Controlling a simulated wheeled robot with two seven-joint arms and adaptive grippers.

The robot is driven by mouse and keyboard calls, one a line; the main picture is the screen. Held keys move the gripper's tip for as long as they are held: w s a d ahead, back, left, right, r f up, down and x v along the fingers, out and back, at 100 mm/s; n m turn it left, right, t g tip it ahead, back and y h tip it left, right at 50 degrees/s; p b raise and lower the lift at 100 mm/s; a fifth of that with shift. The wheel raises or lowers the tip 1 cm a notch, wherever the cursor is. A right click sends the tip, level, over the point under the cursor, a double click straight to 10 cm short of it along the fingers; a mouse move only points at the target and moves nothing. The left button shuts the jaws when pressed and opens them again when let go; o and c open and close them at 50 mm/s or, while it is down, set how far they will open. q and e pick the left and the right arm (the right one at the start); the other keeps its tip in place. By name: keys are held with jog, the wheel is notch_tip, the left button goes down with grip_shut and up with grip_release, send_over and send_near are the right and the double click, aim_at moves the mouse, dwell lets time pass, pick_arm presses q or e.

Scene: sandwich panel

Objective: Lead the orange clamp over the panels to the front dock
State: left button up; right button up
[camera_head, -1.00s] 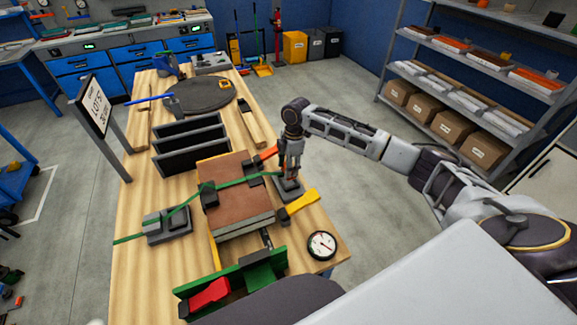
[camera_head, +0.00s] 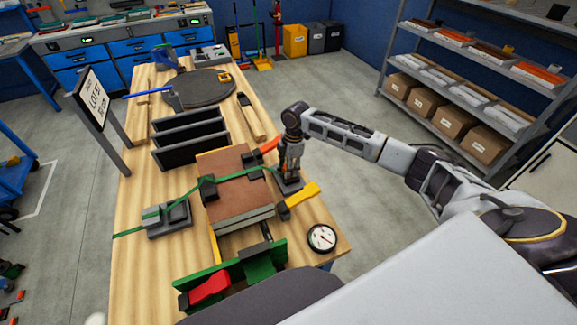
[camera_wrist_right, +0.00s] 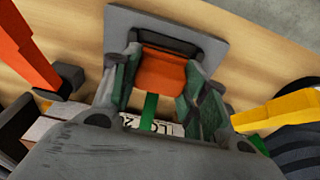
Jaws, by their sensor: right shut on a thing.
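The orange clamp (camera_wrist_right: 161,72) sits between the fingers of my right gripper (camera_wrist_right: 158,92), which is shut on it. A green strap (camera_wrist_right: 150,106) runs from the clamp; in the head view it crosses the stacked brown-topped panels (camera_head: 245,196) to a grey holder (camera_head: 168,220) at their left. My right gripper (camera_head: 290,172) points down over a dark grey dock (camera_head: 290,187) at the right of the panels. In the wrist view the clamp lies against the dock plate (camera_wrist_right: 209,43); I cannot tell whether it is seated. My left gripper is not in view.
A red-orange lever (camera_head: 264,147) and a yellow lever (camera_head: 300,196) flank the dock. A round gauge (camera_head: 321,238) and a green fixture (camera_head: 235,276) stand nearer. Black slotted racks (camera_head: 188,140) stand behind the panels. The table's right edge is close to the dock.

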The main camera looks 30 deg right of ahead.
jog(key=o, duration=1.1)
jog(key=shift+d+r, duration=0.25)
jog(key=shift+r, duration=1.75)
jog(key=shift+d+r, duration=0.2)
jog(key=shift+r, duration=1.8)
jog(key=shift+d+r, duration=0.25)
jog(key=shift+r, duration=1.75)
jog(key=shift+s+f, duration=0.1)
